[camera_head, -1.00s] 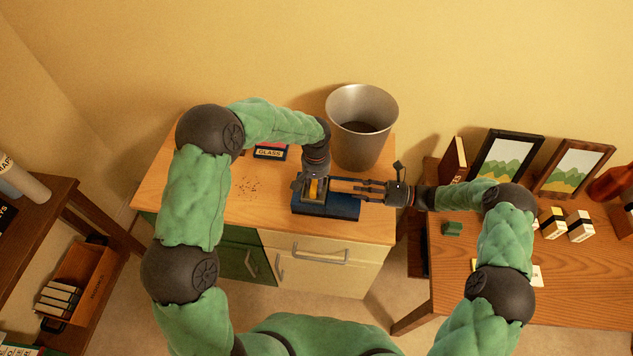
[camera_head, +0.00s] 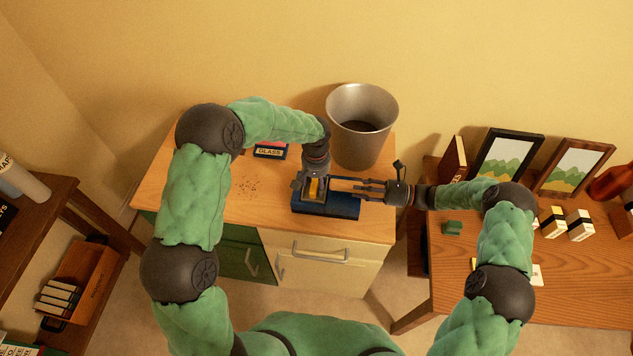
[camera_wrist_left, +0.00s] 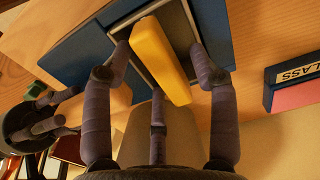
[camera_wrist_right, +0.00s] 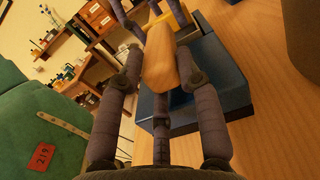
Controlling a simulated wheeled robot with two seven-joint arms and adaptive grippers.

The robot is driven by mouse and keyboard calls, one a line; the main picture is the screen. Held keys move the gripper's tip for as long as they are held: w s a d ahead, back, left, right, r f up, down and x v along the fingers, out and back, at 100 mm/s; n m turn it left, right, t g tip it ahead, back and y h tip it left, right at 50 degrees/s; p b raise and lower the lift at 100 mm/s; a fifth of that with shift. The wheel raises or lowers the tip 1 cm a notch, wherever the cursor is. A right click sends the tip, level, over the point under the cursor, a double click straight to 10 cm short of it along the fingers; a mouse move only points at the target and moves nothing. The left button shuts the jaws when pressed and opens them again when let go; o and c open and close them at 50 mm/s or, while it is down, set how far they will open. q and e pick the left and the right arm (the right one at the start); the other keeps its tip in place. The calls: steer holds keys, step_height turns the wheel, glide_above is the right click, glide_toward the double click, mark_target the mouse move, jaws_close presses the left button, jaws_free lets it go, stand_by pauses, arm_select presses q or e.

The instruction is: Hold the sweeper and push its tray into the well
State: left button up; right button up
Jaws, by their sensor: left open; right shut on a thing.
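The sweeper (camera_head: 340,208) is a dark blue box near the front edge of the cabinet top; its body also shows in the right wrist view (camera_wrist_right: 225,85). A yellow bar (camera_wrist_left: 158,58) lies across a pale-rimmed dark opening, the well (camera_wrist_left: 182,25), in the blue body. I cannot tell the tray's edges from the well. My left gripper (camera_wrist_left: 160,60) is over the well, open, fingers on both sides of the yellow bar. My right gripper (camera_wrist_right: 165,75) comes in from the right and is shut on the sweeper's tan handle (camera_wrist_right: 160,60).
A grey metal bin (camera_head: 362,125) stands behind the sweeper. A desk with picture frames (camera_head: 507,160) stands to the right.

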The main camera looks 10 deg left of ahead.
arm_select(q)
steer(key=shift+r, duration=2.8)
arm_select(e)
steer(key=o, duration=1.1)
steer(key=shift+o, duration=0.2)
steer(key=d, duration=1.2)
steer(key=shift+s, duration=0.1)
